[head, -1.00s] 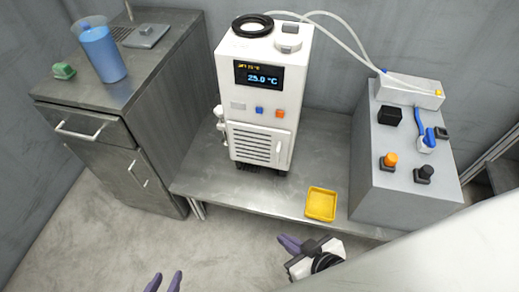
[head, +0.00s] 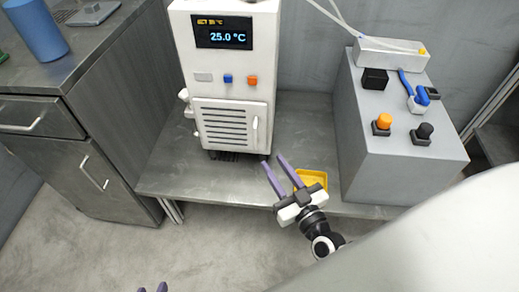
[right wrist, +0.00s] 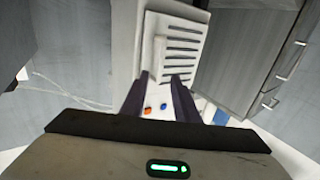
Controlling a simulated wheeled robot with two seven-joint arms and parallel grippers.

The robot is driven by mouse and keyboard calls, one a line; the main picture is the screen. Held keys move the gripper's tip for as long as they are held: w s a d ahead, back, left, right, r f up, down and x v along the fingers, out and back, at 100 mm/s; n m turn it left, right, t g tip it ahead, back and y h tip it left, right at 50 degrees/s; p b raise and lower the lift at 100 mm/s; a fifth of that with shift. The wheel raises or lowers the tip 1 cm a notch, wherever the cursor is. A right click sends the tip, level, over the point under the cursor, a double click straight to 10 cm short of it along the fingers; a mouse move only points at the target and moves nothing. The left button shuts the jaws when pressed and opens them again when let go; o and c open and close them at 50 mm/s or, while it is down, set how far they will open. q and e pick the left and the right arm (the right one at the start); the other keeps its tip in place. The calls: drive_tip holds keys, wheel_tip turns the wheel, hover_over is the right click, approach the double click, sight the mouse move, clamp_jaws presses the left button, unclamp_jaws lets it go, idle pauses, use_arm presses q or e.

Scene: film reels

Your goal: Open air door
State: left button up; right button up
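The air door (head: 232,126) is a white slatted panel low on the front of the white chiller (head: 215,68). It looks shut. Its upright white handle (head: 255,131) is at the door's right side. The right wrist view shows the slatted door (right wrist: 180,45) and the handle (right wrist: 158,50) between and beyond the fingertips. My right gripper (head: 274,160) is open and empty, just below and right of the handle, apart from it. It also shows in the right wrist view (right wrist: 160,78). My left gripper (head: 152,289) shows only its two parted fingertips at the bottom edge.
A yellow tray (head: 316,180) lies on the metal bench (head: 185,170), partly behind my right gripper. A grey control box (head: 395,150) with knobs stands to the right. A metal cabinet (head: 60,160) with a blue beaker (head: 35,30) stands to the left.

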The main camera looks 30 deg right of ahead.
sight(256, 139)
drive_tip(key=w+b, duration=0.2)
drive_tip(key=w, duration=0.7)
drive_tip(key=shift+w+a, duration=0.15)
clamp_jaws()
drive_tip(key=shift+r, duration=0.1)
